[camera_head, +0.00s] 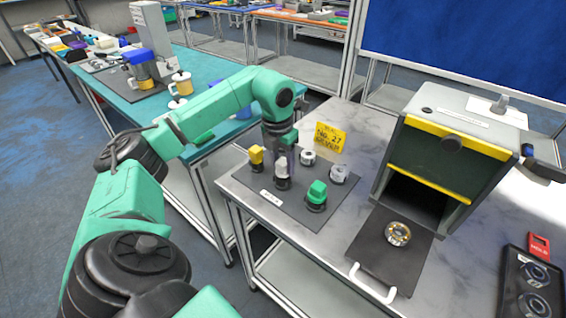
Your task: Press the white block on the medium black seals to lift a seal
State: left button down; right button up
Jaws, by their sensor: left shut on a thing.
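My left gripper (281,160) points down over the dark mat (262,206) on the marble table. It is shut on the white block (282,171), which stands upright over a dark base on the mat. I cannot tell whether the block touches the mat or is slightly raised. A black tray (510,290) at the right edge holds dark ring-shaped parts (537,274); I cannot tell whether these are the medium black seals. My right gripper is not in view.
A yellow block (256,156), a green block (316,193) and two pale round parts (308,157) (339,174) stand close around the gripper. A yellow sign (329,138) stands behind. A grey box (455,135) has its flap lowered, with a metal ring (398,234) on it.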

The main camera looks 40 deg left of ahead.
pick_arm(q)
jog(key=shift+f+b, duration=0.4)
jog(key=shift+f, duration=0.25)
dwell(0.4)
jog(key=shift+s+f, duration=0.15)
jog(key=shift+f, duration=0.05)
dwell(0.9)
jog(key=shift+r+p, duration=0.85)
jog(key=shift+r, duration=0.1)
notch_tip(320, 180, up, 6)
jog(key=p, duration=0.4)
jog(key=shift+f+p, duration=0.2)
jog(key=shift+p, duration=0.15)
jog(key=shift+f, duration=0.1)
